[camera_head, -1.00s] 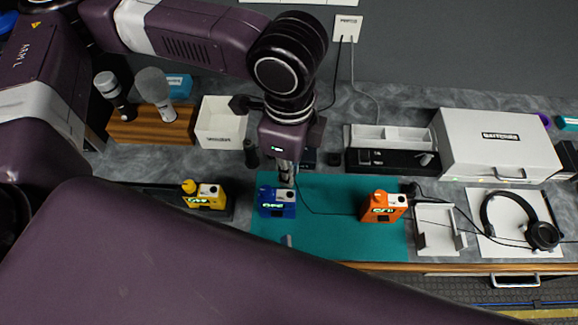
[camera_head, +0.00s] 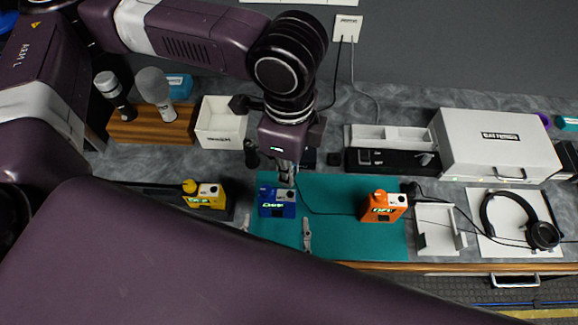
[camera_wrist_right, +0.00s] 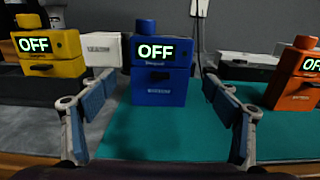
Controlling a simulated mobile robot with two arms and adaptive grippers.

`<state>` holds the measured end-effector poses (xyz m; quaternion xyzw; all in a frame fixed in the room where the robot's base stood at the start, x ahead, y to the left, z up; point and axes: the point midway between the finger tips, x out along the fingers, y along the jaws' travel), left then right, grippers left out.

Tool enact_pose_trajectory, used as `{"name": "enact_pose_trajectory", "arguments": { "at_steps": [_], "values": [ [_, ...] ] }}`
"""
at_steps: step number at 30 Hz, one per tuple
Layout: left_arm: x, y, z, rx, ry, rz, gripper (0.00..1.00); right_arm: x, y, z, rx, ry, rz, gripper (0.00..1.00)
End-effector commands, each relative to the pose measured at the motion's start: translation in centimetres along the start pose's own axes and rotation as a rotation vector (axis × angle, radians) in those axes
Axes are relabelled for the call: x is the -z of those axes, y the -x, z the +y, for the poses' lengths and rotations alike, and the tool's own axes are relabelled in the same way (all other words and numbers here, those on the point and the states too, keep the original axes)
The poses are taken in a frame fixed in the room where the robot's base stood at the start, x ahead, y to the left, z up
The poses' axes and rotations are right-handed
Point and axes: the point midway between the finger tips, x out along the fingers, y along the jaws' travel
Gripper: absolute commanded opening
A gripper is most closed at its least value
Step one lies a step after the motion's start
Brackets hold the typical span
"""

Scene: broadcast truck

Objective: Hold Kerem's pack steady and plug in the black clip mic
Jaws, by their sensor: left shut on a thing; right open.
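A blue pack (camera_head: 277,209) with a lit display stands upright on the teal mat (camera_head: 345,240). In the right wrist view the blue pack (camera_wrist_right: 160,88) reads OFF and has a dark slot in its front. My left gripper (camera_head: 286,175) reaches down from above and is shut at the blue pack's back top edge. My right gripper (camera_wrist_right: 160,88) is open and empty, its fingers spread in front of the blue pack, apart from it. In the head view its fingertips (camera_head: 276,224) show past my forearm. I cannot single out the black clip mic; pack name labels are too small to read.
A yellow pack (camera_head: 205,196) stands left and an orange pack (camera_head: 382,206) right; both have lit displays. A thin black cable (camera_head: 325,213) crosses the mat. A white bin (camera_head: 220,122), a white drawer case (camera_head: 497,145) and headphones (camera_head: 541,235) stand around. The front mat is clear.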

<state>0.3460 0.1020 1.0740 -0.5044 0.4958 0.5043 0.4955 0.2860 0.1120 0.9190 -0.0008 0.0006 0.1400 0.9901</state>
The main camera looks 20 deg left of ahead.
Motion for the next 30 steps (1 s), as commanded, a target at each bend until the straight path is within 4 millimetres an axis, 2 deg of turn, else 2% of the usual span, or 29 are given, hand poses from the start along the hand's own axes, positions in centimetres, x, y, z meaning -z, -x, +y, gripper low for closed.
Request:
{"name": "enact_pose_trajectory", "arguments": {
  "at_steps": [6,12,25,30],
  "values": [
    [0.0,0.0,0.0,0.000,0.000,0.000,0.00,-0.1,-3.3,0.0,0.001,0.000,-0.003,0.81],
    [0.0,0.0,0.0,0.000,0.000,0.000,0.00,-0.1,-5.1,-0.1,0.002,0.000,-0.002,0.81],
    [0.0,0.0,0.0,0.000,0.000,0.000,0.00,-0.1,-5.8,0.0,0.001,-0.001,-0.001,0.81],
    [0.0,0.0,0.0,0.000,0.000,0.000,0.00,-0.1,-5.8,0.0,0.001,-0.001,-0.001,0.62]
  ]
}}
